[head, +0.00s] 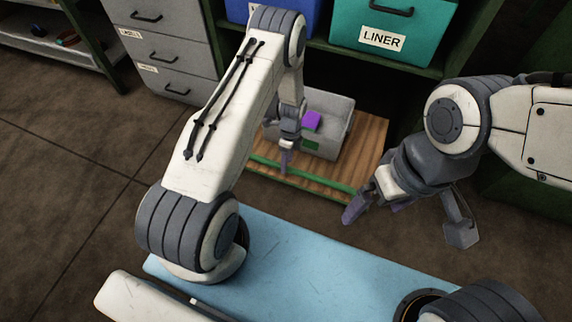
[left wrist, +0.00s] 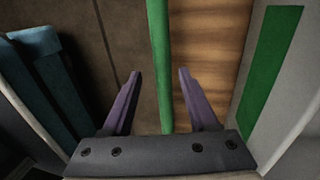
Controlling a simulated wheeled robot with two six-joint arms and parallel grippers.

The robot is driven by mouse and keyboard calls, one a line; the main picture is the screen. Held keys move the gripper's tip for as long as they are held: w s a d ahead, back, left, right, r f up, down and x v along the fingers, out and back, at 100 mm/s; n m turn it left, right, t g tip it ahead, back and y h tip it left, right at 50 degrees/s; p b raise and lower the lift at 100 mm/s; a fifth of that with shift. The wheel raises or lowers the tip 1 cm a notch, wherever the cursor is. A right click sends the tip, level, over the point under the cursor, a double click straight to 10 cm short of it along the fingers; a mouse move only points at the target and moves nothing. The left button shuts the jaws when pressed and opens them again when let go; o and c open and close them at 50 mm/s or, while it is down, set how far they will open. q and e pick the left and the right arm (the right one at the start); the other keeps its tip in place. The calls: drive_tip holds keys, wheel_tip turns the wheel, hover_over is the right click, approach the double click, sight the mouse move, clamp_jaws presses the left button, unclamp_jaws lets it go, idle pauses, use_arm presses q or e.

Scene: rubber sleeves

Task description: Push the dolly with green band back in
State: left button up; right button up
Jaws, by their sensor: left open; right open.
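The dolly (head: 372,147) is a low wooden platform with a green band (head: 318,182) along its front edge. It stands partly out from under the shelf, with a grey bin (head: 334,143) on it. My left gripper (head: 284,163) is at the dolly's front, beside the bin. In the left wrist view its open fingers (left wrist: 159,78) lie one on each side of the green band (left wrist: 161,55), with nothing gripped; contact cannot be told. My right gripper (head: 405,218) is open and empty, in front of the dolly's right front corner.
The bin holds a purple block (head: 311,121). A teal box (head: 392,30) marked LINER and a blue box (head: 309,16) sit on the green shelf above. A grey drawer cabinet (head: 168,52) stands to the left. Brown floor (head: 75,165) is clear at left.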

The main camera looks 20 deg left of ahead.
use_arm(q)
wheel_tip(320, 180, up, 8)
drive_tip(key=w+d, duration=0.2)
drive_tip(key=f+b, duration=0.1)
drive_tip(key=f, duration=0.2)
drive_tip(key=s+f+b, duration=0.1)
drive_tip(key=f, duration=0.2)
drive_tip(key=s+f+b, duration=0.1)
drive_tip(key=f+b, duration=0.1)
drive_tip(key=f, duration=0.2)
drive_tip(key=shift+a, duration=0.1)
use_arm(e)
wheel_tip(320, 180, down, 3)
use_arm(q)
clamp_jaws()
idle(0.7)
